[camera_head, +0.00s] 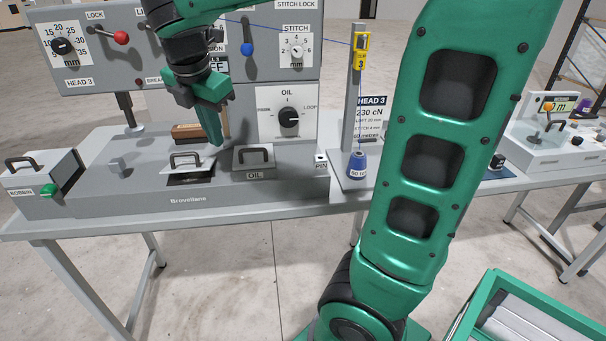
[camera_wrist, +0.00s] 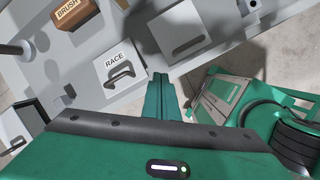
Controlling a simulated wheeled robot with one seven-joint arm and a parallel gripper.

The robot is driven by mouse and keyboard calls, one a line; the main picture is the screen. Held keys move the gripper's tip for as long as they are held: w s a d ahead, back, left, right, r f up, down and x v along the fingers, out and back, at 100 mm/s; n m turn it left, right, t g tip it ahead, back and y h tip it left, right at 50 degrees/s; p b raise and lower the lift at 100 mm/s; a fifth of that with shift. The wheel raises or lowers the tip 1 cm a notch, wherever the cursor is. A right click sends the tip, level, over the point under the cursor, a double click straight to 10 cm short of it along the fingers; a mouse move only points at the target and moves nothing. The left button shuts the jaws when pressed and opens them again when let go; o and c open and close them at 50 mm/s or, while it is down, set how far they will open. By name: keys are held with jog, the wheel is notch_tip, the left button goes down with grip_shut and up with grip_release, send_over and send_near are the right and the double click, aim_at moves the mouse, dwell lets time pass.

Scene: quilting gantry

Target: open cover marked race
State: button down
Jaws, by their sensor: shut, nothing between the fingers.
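The cover marked race (camera_wrist: 113,62) is a pale plate with a dark bar handle, left of my fingertips in the wrist view. In the head view the race cover (camera_head: 205,162) lies in the middle of the grey machine bed. A dark patch shows along its front edge; I cannot tell if it is a gap or shadow. My gripper (camera_head: 216,143) is shut and empty, pointing down just above and right of this cover. In the wrist view my gripper (camera_wrist: 161,76) shows its fingers together, apart from the handle.
The oil cover (camera_head: 253,171) is to the right, the bobbin cover (camera_head: 30,177) at the far left. A brown brush block (camera_head: 186,131) stands behind the race cover. A thread post (camera_head: 352,100) and blue cone (camera_head: 357,165) stand further right. Control panels rise behind.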

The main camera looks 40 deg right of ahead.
jog(key=s+d+f+m, duration=0.2)
jog(key=s+d+m, duration=0.1)
jog(key=s+m, duration=0.2)
jog(key=s+d+f+m+g, duration=0.1)
jog(key=s+d+f+m, duration=0.2)
jog(key=s+m, duration=0.3)
jog(key=s+d+f+m+g+y, duration=0.1)
jog(key=s+d+f+m, duration=0.2)
jog(key=s+d+m, duration=0.2)
jog(key=shift+s+m, duration=0.35)
jog(key=shift+m, duration=0.95)
